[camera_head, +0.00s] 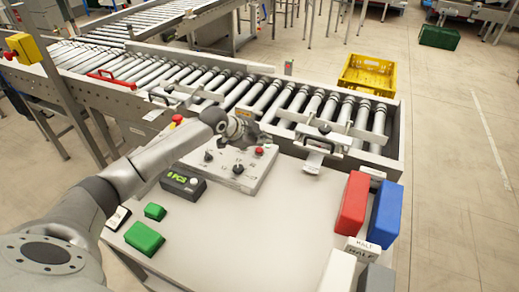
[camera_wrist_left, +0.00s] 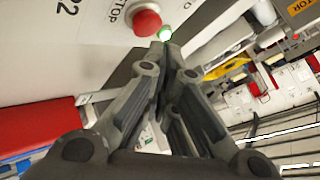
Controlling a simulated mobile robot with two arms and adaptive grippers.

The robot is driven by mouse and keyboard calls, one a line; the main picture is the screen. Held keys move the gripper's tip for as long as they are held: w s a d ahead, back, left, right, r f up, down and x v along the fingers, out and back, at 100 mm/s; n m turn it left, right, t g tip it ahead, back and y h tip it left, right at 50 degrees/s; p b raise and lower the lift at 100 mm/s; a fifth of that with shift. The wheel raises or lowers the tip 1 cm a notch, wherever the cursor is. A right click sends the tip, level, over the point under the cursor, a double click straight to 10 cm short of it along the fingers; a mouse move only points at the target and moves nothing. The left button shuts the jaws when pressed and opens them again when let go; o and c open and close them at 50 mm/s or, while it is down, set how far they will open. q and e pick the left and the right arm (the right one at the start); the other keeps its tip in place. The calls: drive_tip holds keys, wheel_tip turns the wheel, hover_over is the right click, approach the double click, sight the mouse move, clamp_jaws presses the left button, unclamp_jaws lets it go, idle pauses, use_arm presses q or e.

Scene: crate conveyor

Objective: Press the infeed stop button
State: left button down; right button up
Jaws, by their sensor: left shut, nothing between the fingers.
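A red mushroom button (camera_head: 259,151) sits at the right of the sloped control panel (camera_head: 222,172) in the head view. In the left wrist view a red button (camera_wrist_left: 147,22) with the lettering STOP beside it is near the top. My left gripper (camera_head: 258,135) is just above and behind the panel's red button in the head view. In the left wrist view my left gripper (camera_wrist_left: 165,50) is shut and empty, with its fingertips close below the red button. I cannot tell whether they touch. A small green-lit part (camera_wrist_left: 165,33) shows just beyond the tips. My right gripper is out of view.
Black knobs (camera_head: 238,169) are on the panel. A roller conveyor (camera_head: 270,100) runs behind the table. Red (camera_head: 353,204) and blue (camera_head: 385,215) blocks stand at the right, a green block (camera_head: 144,238) at the left. A yellow crate (camera_head: 368,75) is beyond the conveyor.

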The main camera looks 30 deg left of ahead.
sight(261, 151)
use_arm(q)
drive_tip(key=shift+f, duration=0.1)
idle(0.3)
drive_tip(key=shift+f, duration=0.3)
drive_tip(key=shift+s+f, duration=0.1)
drive_tip(key=shift+f, duration=0.45)
idle(0.8)
drive_tip(key=shift+r+p, duration=0.6)
drive_tip(key=shift+r, duration=0.3)
drive_tip(key=shift+r, duration=0.1)
wheel_tip(261, 151, up, 5)
drive_tip(key=p, duration=0.4)
drive_tip(key=shift+p, duration=0.3)
